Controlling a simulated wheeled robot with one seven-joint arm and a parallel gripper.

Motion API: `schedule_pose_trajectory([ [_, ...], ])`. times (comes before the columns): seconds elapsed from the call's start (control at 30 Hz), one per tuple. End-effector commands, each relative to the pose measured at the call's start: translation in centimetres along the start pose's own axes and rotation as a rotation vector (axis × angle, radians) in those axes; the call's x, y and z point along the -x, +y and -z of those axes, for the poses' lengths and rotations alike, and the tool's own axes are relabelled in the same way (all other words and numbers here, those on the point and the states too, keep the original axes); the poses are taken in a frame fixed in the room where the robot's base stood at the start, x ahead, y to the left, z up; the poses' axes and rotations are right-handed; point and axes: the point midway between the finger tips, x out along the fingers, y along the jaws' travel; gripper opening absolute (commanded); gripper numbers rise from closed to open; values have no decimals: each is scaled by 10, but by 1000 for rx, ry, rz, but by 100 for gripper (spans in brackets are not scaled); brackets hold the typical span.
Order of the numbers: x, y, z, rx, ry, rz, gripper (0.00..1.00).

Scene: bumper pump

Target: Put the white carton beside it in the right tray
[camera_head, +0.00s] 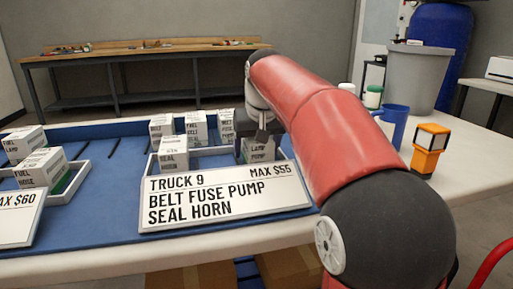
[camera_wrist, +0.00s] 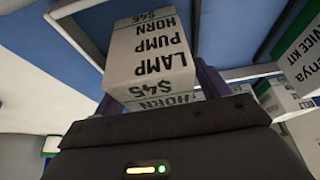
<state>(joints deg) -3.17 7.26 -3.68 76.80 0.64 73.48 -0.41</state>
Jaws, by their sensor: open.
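My gripper (camera_head: 262,138) is open and points down over a white carton (camera_head: 258,153) marked with lamp and pump, behind the Truck 9 sign. In the wrist view a white carton (camera_wrist: 152,55) reading lamp, pump, horn and $45 sits between or just beyond my fingers (camera_wrist: 162,90); contact cannot be told. The right tray (camera_head: 215,151) has a white rim and stands behind the sign. A white seal carton (camera_head: 173,155) is in its front left.
The sign (camera_head: 225,197) reads max $55, belt, fuse, pump, seal, horn. A left tray (camera_head: 75,182) holds a fuel hose carton (camera_head: 40,170); a fuel lamp carton (camera_head: 23,145) stands behind it. A blue mug (camera_head: 393,125) and orange device (camera_head: 429,150) stand right. Blue mat lies bare between trays.

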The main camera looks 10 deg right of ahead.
Motion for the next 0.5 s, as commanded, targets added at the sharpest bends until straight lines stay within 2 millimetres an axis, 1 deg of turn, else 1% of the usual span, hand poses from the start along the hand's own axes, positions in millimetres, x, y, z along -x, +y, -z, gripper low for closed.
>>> schedule_pose_trajectory([
  [0.3,68,0,2,0,4,0,74],
  [0.4,87,0,2,0,4,0,74],
  [0.5,102,0,1,0,4,0,74],
])
